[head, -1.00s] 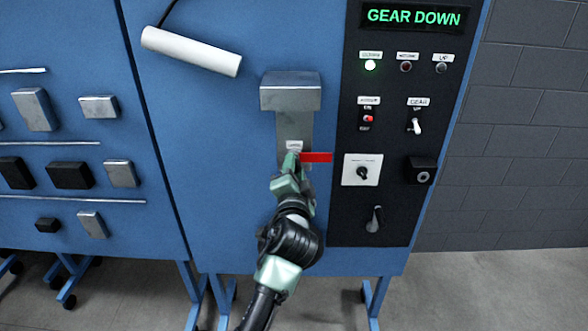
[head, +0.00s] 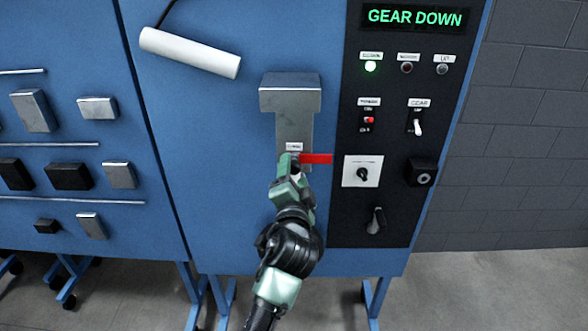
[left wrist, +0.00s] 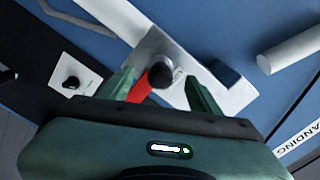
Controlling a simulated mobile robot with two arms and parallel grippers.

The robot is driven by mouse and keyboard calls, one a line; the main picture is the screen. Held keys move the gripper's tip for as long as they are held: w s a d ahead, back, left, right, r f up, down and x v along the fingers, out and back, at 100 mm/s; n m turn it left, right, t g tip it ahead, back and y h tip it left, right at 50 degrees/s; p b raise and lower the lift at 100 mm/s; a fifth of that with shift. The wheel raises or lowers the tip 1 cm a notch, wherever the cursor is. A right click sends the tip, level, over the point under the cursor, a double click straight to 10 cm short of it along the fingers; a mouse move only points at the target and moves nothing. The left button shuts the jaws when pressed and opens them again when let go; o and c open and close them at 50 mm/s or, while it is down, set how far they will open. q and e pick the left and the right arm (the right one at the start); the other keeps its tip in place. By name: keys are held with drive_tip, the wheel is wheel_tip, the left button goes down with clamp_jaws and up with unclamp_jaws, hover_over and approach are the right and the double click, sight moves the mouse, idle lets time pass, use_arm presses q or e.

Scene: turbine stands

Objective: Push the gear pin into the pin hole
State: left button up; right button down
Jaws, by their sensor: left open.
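The gear pin shows in the left wrist view as a dark round head (left wrist: 160,74) at the grey metal bracket. Its red flag (head: 317,158) sticks out to the right in the head view. The metal bracket (head: 292,100) is fixed to the blue panel. My left gripper (head: 289,163) is at the bracket's lower end and hides the pin in the head view. In the left wrist view its two green fingers (left wrist: 160,88) stand apart, one on each side of the pin head. The pin hole is hidden, and I cannot tell how deep the pin sits. My right gripper is not in view.
A black control panel (head: 393,200) with knobs and switches stands right of the bracket. Its green sign (head: 415,17) reads GEAR DOWN. A white cylinder (head: 190,52) hangs at the upper left. Bare blue panel (head: 215,160) lies left of my gripper.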

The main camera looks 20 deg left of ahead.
use_arm(q)
drive_tip(key=v, duration=0.5)
idle(0.3)
idle(0.4)
